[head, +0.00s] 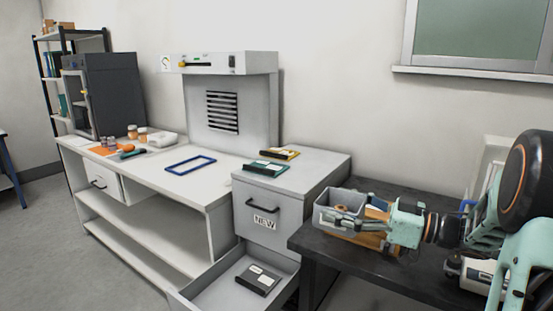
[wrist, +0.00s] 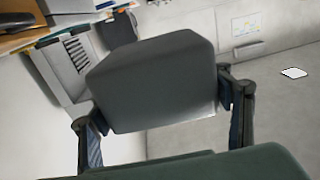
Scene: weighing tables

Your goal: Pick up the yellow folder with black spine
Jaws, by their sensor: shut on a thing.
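The yellow folder with a black spine (head: 280,153) lies flat on top of the grey drawer cabinet in the head view. It lies behind a green folder with a black spine (head: 266,168). My gripper (head: 350,208) is to the right of the cabinet, above the black table, well apart from the yellow folder. It is shut on a grey bin (head: 338,216), which shows as a dark grey block (wrist: 155,80) between the fingers in the wrist view. I cannot make out the yellow folder in the wrist view.
The cabinet's lower drawer (head: 218,289) is pulled open with a dark folder (head: 258,279) inside. A blue frame (head: 190,165) and several small items lie on the white bench (head: 150,177). A wooden object (head: 372,241) is by the bin on the black table (head: 335,252).

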